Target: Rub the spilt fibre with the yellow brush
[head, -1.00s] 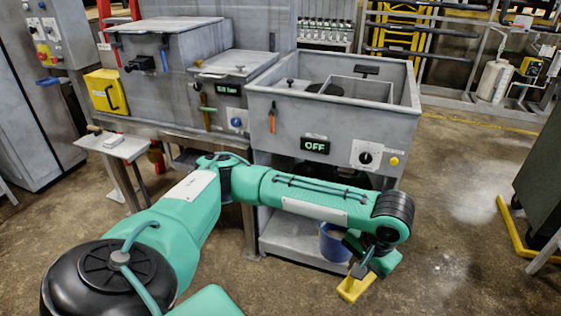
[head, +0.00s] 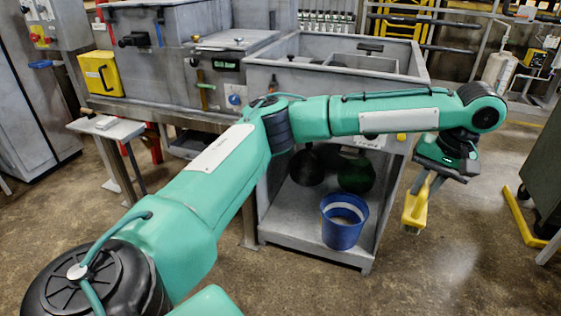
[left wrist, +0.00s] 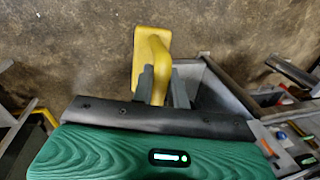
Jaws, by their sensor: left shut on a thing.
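The yellow brush (head: 413,211) hangs from my left gripper (head: 432,182), above the floor to the right of the grey sink unit. In the left wrist view, the fingers of my left gripper (left wrist: 161,88) are shut around the handle of the yellow brush (left wrist: 137,62). Its wide yellow block shows beyond the fingertips, over brown floor. I cannot make out the spilt fibre in either view. My right gripper is not in view.
The grey sink unit (head: 275,72) stands behind my left forearm. A blue bucket (head: 341,236) stands on its lower shelf. A small side table (head: 118,131) stands at left, and a dark green cabinet (head: 548,155) at right. Brown floor between sink and cabinet is open.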

